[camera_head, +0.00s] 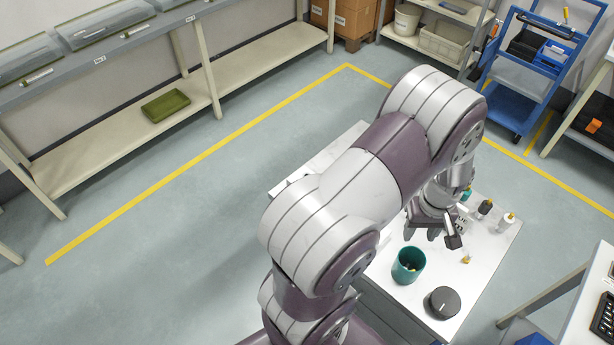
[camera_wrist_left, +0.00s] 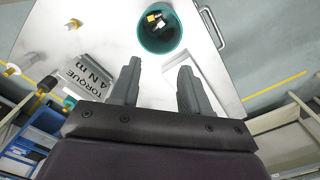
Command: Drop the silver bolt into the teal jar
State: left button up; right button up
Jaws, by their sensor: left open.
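The teal jar (camera_head: 408,265) stands upright on the white tabletop; it also shows at the top of the left wrist view (camera_wrist_left: 146,44). Inside it I see a yellow piece (camera_wrist_left: 153,17) and a pale silvery piece beside it, too small to identify surely as the silver bolt. My left gripper (camera_head: 431,235) is above the tabletop, close behind the jar. In the left wrist view its two fingers (camera_wrist_left: 158,68) are apart with nothing between them. My right gripper is not in view.
A small yellow-topped piece (camera_head: 466,259) lies right of the jar. A black round object (camera_head: 444,302) sits in front. Small bottles (camera_head: 508,220) stand at the table's right edge. A grey "TORQUE 4 Nm" plate (camera_wrist_left: 88,76) is beside the gripper. A blue cart (camera_head: 520,100) stands beyond.

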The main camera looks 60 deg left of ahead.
pick_arm(q)
notch_tip(320, 180, up, 6)
jog(key=shift+f+b, duration=0.15)
jog(key=shift+b, duration=0.25)
jog(key=s+d+f+m+t+b, duration=0.1)
jog(key=s+d+f+m+b, duration=0.1)
jog(key=s+d+m+b, duration=0.3)
jog(key=s+m, duration=0.4)
jog(key=m, duration=0.2)
jog(key=shift+d+r, duration=0.1)
jog(key=shift+d, duration=0.05)
